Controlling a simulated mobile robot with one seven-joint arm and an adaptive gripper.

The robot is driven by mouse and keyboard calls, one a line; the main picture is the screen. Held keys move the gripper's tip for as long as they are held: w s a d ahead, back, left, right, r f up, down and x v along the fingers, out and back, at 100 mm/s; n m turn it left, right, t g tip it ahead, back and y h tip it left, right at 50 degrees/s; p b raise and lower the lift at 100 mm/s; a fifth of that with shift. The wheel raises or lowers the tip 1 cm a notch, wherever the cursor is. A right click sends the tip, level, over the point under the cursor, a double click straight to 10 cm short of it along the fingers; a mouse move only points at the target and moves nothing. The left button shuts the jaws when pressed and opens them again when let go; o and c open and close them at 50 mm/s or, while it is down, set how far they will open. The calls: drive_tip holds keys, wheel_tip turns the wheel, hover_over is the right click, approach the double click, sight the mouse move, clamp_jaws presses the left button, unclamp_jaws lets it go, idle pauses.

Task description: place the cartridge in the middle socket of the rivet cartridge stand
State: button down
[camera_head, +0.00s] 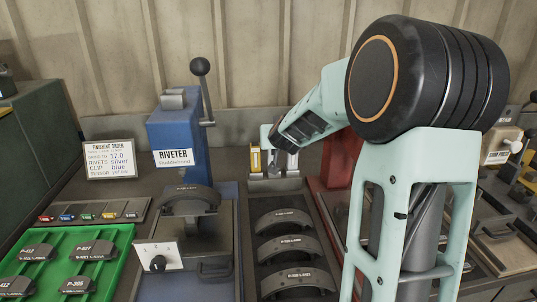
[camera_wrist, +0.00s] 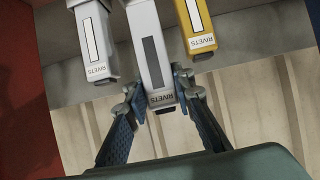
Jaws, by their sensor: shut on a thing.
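My gripper (camera_wrist: 160,90) is shut on a pale cartridge (camera_wrist: 151,50) with a dark grey stripe and a RIVETS label. In the wrist view this held cartridge is between a pale cartridge with a white stripe (camera_wrist: 96,40) on the left and a yellow cartridge (camera_wrist: 195,22) on the right. In the head view the yellow cartridge (camera_head: 255,160) stands at the left of the rivet cartridge stand (camera_head: 276,185). My gripper (camera_head: 280,140) is over the stand there. The sockets and the held cartridge's lower end are hidden, so I cannot tell whether it is seated.
The blue riveter (camera_head: 172,130) with its upright lever stands left of the stand. A dark tray (camera_head: 255,225) of brake shoes lies in front. A red machine (camera_head: 335,165) is close on the right, partly behind my arm. A green tray (camera_head: 118,240) is far left.

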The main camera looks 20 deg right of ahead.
drive_tip(key=shift+w+d+f, duration=0.35)
drive_tip(key=shift+w+f, duration=0.05)
drive_tip(key=shift+f, duration=0.25)
drive_tip(key=shift+w+f+b, duration=0.1)
drive_tip(key=shift+f+b, duration=0.35)
drive_tip(key=shift+f, duration=1.1)
drive_tip(key=shift+f, duration=0.2)
drive_tip(key=c, duration=1.9)
unclamp_jaws()
drive_tip(key=shift+c, duration=0.2)
drive_tip(key=shift+r, duration=0.25)
drive_tip(key=v, duration=1.2)
drive_tip(key=shift+p, duration=0.45)
